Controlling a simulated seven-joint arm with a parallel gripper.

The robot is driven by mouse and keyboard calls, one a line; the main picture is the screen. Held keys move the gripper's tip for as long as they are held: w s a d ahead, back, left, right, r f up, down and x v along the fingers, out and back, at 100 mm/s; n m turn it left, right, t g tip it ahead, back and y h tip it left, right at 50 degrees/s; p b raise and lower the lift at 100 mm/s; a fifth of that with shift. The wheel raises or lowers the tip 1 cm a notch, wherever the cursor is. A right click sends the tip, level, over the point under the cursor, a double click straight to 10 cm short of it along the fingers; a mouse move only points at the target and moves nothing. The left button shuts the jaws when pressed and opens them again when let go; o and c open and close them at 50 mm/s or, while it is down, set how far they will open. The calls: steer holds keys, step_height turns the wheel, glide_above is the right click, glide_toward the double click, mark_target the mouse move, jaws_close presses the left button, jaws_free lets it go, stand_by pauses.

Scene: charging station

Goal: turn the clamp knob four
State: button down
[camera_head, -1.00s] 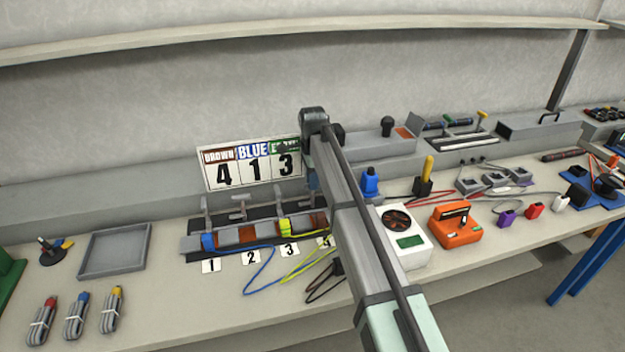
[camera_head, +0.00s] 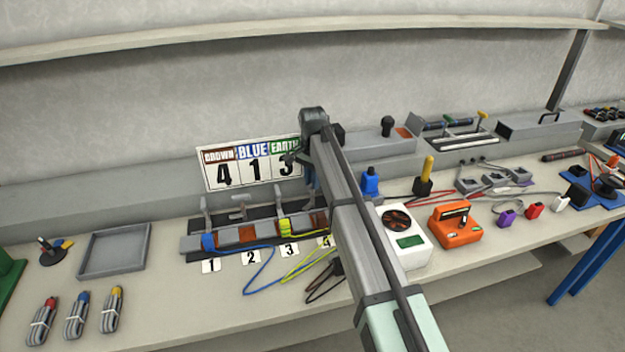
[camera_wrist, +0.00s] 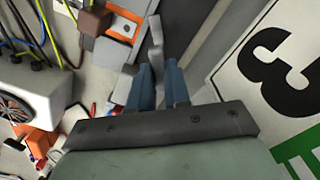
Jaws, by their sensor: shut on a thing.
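Clamp knob four is a grey lever (camera_wrist: 156,40) in the wrist view. My gripper (camera_wrist: 158,76) has its blue fingers on either side of the lever and is shut on it. In the head view my arm hides this knob, and the gripper is mostly hidden at the right end of the terminal block. The number 4 label (camera_head: 325,241) shows partly beside the arm. The terminal block (camera_head: 190,245) has a blue wire at place 1 and a yellow-green wire at place 3. Grey knobs one (camera_head: 205,212) and two (camera_head: 239,208) stand behind it.
The sign (camera_head: 215,178) reading brown 4, blue 1, earth 3 stands close behind the gripper. A white fan box (camera_head: 415,228) and an orange device (camera_head: 455,229) stand right of the arm. A grey tray (camera_head: 113,266) and cable bundles lie left.

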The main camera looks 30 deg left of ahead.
steer(key=n, duration=0.5)
steer(key=shift+n, duration=0.3)
steer(key=n, duration=0.4)
steer(key=shift+n, duration=0.4)
steer(key=c, duration=1.1)
jaws_free()
steer(key=shift+r, duration=0.1)
step_height(320, 180, up, 14)
steer(key=shift+f, duration=0.15)
